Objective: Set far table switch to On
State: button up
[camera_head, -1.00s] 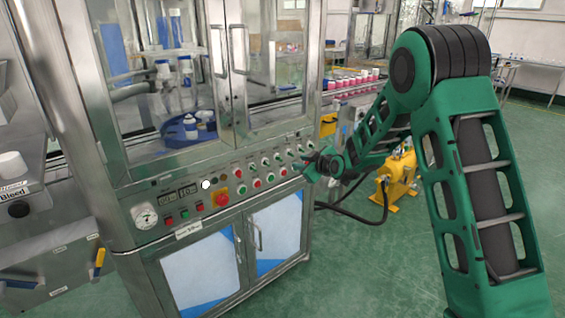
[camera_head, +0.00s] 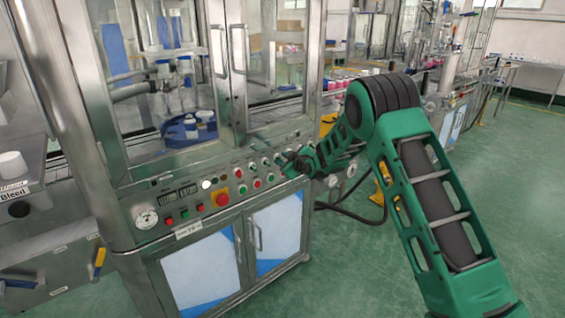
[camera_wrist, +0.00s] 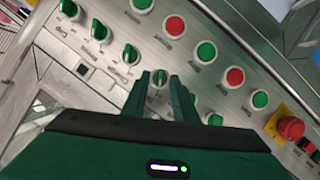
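The control panel (camera_head: 180,198) of the steel cabinet carries several buttons and green rotary switches. In the wrist view, green rotary switches run in a diagonal row, with one switch (camera_wrist: 98,30) at upper left and another (camera_wrist: 130,54) nearer the middle. My gripper (camera_wrist: 164,74) is open over this row, its two green fingers apart. One rotary switch (camera_wrist: 159,80) shows between the fingers. I cannot tell whether they touch it. The labels are too small to read, so I cannot tell which is the far table switch. In the head view my gripper (camera_head: 287,160) is at the panel's right part.
A red emergency button (camera_wrist: 290,128) on yellow stands at the panel's right in the wrist view. Glass doors (camera_head: 215,70) with handles rise above the panel, and lower doors (camera_head: 272,232) sit below. Green floor (camera_head: 340,270) is open at the right front.

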jog(key=shift+w+a, duration=0.1)
jog(key=shift+w, duration=0.1)
grip_shut()
dwell(0.3)
jog(key=m+g+y, duration=0.1)
jog(key=m, duration=0.1)
jog(key=d+m+g+y, duration=0.1)
jog(key=m+y, duration=0.1)
jog(key=m, duration=0.1)
jog(key=w+m+g+y, duration=0.1)
jog(key=m, duration=0.2)
jog(key=shift+d, duration=0.25)
jog(key=shift+y, duration=0.3)
dwell(0.3)
